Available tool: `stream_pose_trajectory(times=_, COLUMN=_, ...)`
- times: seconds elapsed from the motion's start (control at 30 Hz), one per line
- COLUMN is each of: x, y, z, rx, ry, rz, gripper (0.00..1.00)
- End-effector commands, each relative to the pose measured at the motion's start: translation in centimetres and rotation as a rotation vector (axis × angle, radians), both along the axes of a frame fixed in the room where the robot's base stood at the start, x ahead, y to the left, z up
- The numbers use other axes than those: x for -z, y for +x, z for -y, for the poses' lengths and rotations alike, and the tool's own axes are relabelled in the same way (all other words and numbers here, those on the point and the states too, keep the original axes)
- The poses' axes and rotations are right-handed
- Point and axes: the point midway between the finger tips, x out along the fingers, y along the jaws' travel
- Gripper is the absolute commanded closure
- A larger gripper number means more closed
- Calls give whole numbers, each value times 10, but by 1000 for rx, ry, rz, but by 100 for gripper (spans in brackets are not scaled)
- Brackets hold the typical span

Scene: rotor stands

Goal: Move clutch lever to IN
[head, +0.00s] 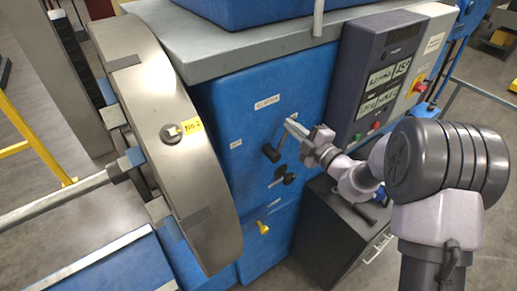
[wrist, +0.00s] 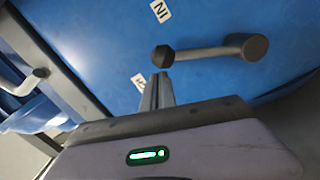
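The clutch lever (head: 270,152) is a dark grey arm with a round hub on the blue machine front, under a white label (head: 267,102) that seems to read CLUTCH. In the wrist view the lever (wrist: 208,52) runs from a dark knob at left to a round hub at right. The IN label (wrist: 160,11) sits above the knob there, upside down. My gripper (head: 290,124) is close to the lever in the head view. In the wrist view its fingers (wrist: 157,80) are together and empty, just below the knob, with a small gap seen between. Part of a second label is hidden behind them.
A black knob (head: 289,178) sits below the lever and a yellow handle (head: 263,227) lower down. A control box (head: 385,75) stands right of the lever. A large metal ring (head: 165,130) is at left. A dark cabinet (head: 335,235) stands below my arm.

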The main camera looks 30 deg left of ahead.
Motion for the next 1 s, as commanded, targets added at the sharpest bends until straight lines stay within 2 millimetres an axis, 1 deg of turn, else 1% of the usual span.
stream_pose_trajectory(times=0.57, x=0, y=3, z=3, rx=9, ry=1, rz=0, gripper=100)
stream_pose_trajectory(times=0.67, x=1, y=0, z=8, rx=9, ry=0, rz=0, gripper=100)
stream_pose_trajectory(times=0.77, x=2, y=-8, z=22, rx=11, ry=1, rz=0, gripper=100)
stream_pose_trajectory(times=1.0, x=1, y=-41, z=72, rx=8, ry=0, rz=0, gripper=100)
